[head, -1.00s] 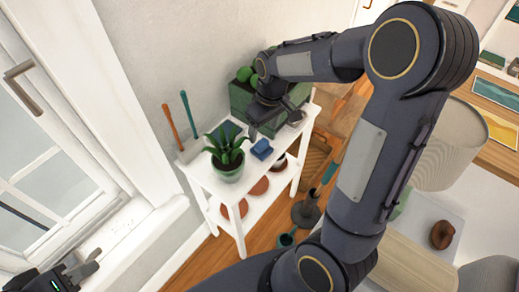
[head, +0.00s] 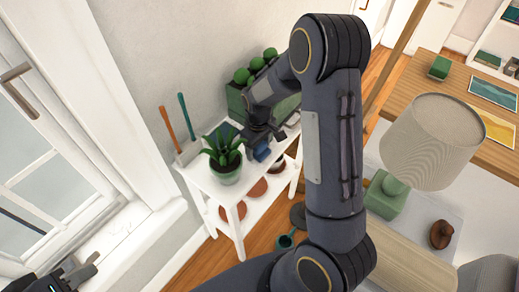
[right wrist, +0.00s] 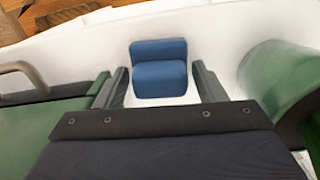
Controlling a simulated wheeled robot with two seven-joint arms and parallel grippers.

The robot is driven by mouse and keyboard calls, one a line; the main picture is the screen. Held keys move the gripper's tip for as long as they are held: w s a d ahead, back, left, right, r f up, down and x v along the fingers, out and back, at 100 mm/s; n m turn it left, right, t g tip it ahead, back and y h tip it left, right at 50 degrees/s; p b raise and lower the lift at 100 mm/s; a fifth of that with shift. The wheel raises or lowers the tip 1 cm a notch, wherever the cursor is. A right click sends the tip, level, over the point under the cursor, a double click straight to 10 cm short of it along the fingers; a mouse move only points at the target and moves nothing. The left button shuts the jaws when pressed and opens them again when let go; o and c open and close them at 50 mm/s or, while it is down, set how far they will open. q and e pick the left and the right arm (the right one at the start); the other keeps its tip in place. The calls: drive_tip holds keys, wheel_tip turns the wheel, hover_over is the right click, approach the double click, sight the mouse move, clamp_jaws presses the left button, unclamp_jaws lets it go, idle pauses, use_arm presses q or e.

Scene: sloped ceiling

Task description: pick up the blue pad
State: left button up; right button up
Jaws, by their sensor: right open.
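The blue pad (head: 262,154) lies on the white top of a small shelf table, just right of a potted plant. In the right wrist view the blue pad (right wrist: 160,72) looks like a small block with a raised back part, and it shows in the gap between my right fingers. My right gripper (head: 258,138) is open, just above or at the pad in the head view, and hides part of it. I cannot tell whether the fingers touch it. My left gripper (head: 82,268) is at the bottom left by the window, far from the pad; its jaw gap is unclear.
A spiky plant in a pale green pot (head: 228,170) stands close left of the pad. A dark green planter (head: 238,100) with round plants stands behind. Orange and teal handled tools (head: 186,118) stand at the left end of the white table (head: 199,176).

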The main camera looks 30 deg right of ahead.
drive_tip(key=shift+c, duration=0.4)
drive_tip(key=c, duration=0.7)
drive_tip(key=shift+o, duration=0.2)
drive_tip(key=shift+r, duration=0.6)
drive_tip(key=shift+a+r, duration=0.2)
drive_tip(key=shift+r, duration=1.05)
drive_tip(key=s+a+r, duration=0.8)
drive_tip(key=a+r, duration=0.1)
drive_tip(key=a, duration=0.1)
drive_tip(key=shift+s+a+r, duration=0.15)
drive_tip(key=shift+s+a, duration=0.15)
drive_tip(key=shift+a, duration=0.05)
